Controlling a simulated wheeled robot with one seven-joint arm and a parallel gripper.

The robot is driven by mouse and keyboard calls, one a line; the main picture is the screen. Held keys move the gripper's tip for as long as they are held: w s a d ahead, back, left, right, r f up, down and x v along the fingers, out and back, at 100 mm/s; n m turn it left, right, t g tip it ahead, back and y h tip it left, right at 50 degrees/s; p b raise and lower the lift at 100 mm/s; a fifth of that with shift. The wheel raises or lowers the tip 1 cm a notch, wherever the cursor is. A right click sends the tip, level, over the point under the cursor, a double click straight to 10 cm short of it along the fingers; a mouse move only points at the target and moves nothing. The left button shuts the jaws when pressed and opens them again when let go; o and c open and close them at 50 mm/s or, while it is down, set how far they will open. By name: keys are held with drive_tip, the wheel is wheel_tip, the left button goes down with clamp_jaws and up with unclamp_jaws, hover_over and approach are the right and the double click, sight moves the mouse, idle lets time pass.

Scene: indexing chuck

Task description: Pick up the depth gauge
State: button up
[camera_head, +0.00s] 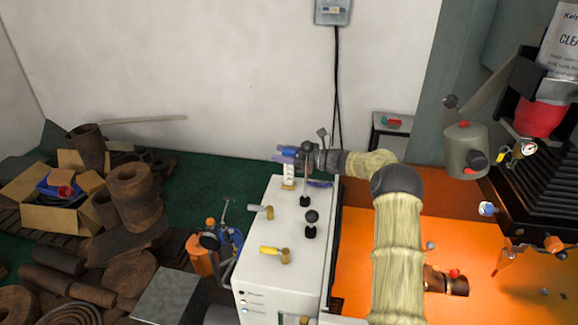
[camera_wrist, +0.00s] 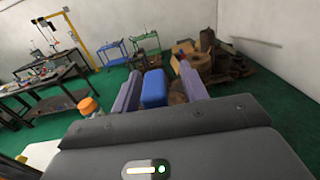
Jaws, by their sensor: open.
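An upright piece with a blue top, a white marked face (camera_head: 288,172) and a brass-coloured foot stands at the far end of the white machine housing (camera_head: 262,286). It looks like the depth gauge, but I cannot tell for certain. My gripper (camera_head: 300,170) is at this piece, with its purple fingers spread. In the wrist view my gripper (camera_wrist: 158,80) is open, and a blue block (camera_wrist: 154,88) shows between the fingers with gaps on both sides. I cannot tell whether either finger touches it. Most of the piece's lower part is hidden in the wrist view.
Black-knobbed levers (camera_head: 311,217), a grey-handled fitting (camera_head: 260,211) and a yellow-handled one (camera_head: 275,253) stand on the housing. An orange surface (camera_head: 355,262) lies right. Rusty stock (camera_head: 130,183) is piled left. A wall box (camera_head: 333,10) hangs behind. Green floor (camera_head: 205,175) is clear behind the housing.

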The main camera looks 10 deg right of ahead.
drive_tip(key=shift+s, duration=0.15)
clamp_jaws()
idle(0.4)
